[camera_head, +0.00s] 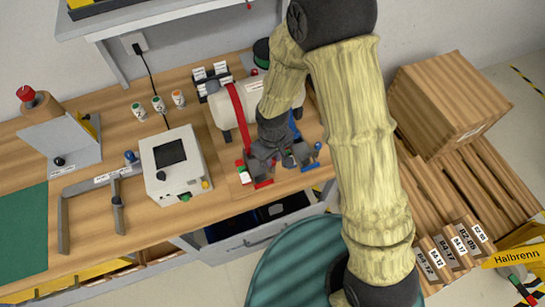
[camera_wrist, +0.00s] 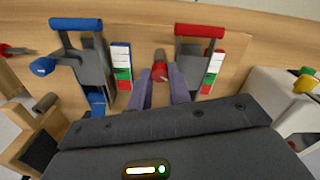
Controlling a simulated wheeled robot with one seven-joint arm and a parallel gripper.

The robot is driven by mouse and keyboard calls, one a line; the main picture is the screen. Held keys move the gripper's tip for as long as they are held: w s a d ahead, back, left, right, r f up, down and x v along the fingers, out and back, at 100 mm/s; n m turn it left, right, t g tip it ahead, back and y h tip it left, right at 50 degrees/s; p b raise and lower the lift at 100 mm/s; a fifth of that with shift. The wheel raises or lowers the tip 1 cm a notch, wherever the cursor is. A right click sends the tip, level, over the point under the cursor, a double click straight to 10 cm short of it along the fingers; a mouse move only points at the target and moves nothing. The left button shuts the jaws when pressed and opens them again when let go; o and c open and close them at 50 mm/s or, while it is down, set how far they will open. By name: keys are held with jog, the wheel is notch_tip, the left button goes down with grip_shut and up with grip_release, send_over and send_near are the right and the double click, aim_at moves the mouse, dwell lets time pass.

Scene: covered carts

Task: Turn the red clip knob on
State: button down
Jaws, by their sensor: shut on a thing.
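The red clip (camera_wrist: 190,65) is a dark metal toggle clip with a red bar, right of centre in the wrist view. Its red knob (camera_wrist: 160,72) sticks out on its left side. My gripper (camera_wrist: 162,77) has its two purple-grey fingers closed around this knob. In the head view, my gripper (camera_head: 285,160) is over the clip board, and the red bar (camera_head: 263,184) shows just below it; the knob is hidden there. A strip with white, green and red fields (camera_wrist: 213,70) stands right of the red clip.
A blue clip (camera_wrist: 90,65) with a blue knob (camera_wrist: 42,66) and its strip (camera_wrist: 121,68) is to the left in the wrist view. A white device with a screen (camera_head: 172,165) stands beside the clips.

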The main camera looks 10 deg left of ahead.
aim_at(273, 160)
jog(key=n, duration=0.5)
dwell(0.4)
jog(key=c, duration=1.3)
grip_release()
jog(key=shift+r, duration=0.1)
notch_tip(273, 160, up, 17)
jog(key=shift+r+b, duration=0.15)
jog(key=shift+b, duration=0.3)
